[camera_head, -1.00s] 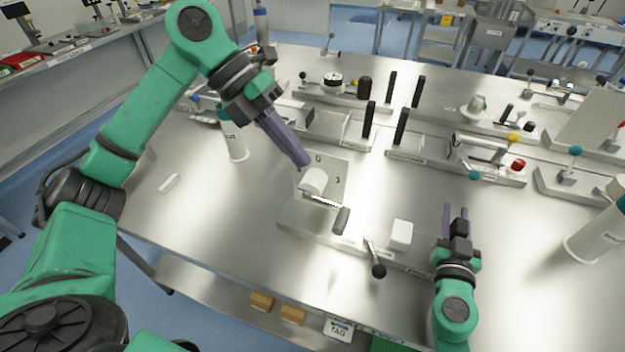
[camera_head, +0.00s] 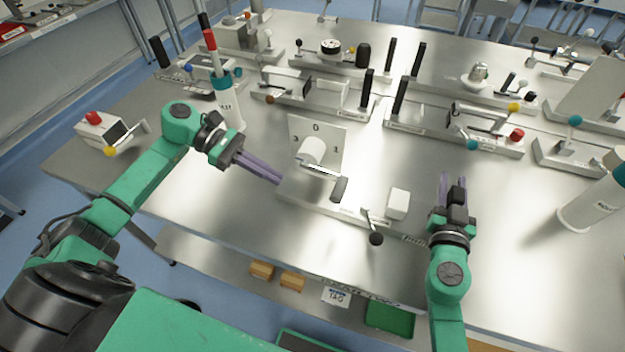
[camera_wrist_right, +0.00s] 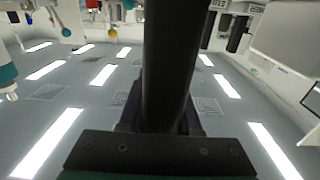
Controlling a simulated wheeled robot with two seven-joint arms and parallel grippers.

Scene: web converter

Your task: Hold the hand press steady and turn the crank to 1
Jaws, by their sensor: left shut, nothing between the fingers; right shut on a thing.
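The crank unit has an upright plate (camera_head: 334,137) marked 3, 0 and 1, with 0 at the top and 1 at the right. A white hub (camera_head: 312,150) stands out from it, and a metal crank arm runs right to a grey handle (camera_head: 339,189). My left gripper (camera_head: 280,181) is shut and empty, its tips close to the left edge of the unit's base; contact is unclear. My right gripper (camera_head: 452,175) is to the right of the unit, apart from the crank. It is shut on a dark thing (camera_wrist_right: 166,60), which I cannot identify, filling the middle of the right wrist view.
A white block (camera_head: 397,204) and a lever with a black ball (camera_head: 376,239) stand between the crank unit and my right gripper. A white cylinder (camera_head: 229,105) stands behind my left gripper. Fixtures with black uprights line the back.

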